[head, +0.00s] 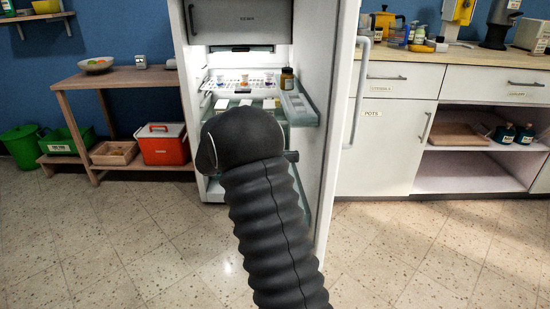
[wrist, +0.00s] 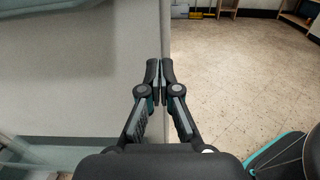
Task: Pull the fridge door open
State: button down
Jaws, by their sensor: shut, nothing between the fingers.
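The fridge (head: 238,22) stands at the back centre, with its lit inside showing. Its door (head: 339,110) is swung wide open toward me on the right, inner side facing left. The door handle (head: 357,95) is a pale vertical bar on the door's outer side. My arm covers the lower middle of the head view and hides my gripper there. In the wrist view my gripper (wrist: 160,78) is shut and empty, its fingertips over the edge of a pale panel that looks like the door (wrist: 100,100). I cannot tell whether they touch it.
A wooden side table (head: 120,77) with a red cooler (head: 162,144) stands left of the fridge. A green bin (head: 21,146) is at far left. White cabinets (head: 385,150) stand right, behind the door. The tiled floor in front is clear.

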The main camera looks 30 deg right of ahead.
aim_at(325, 155)
jog(key=x, duration=0.7)
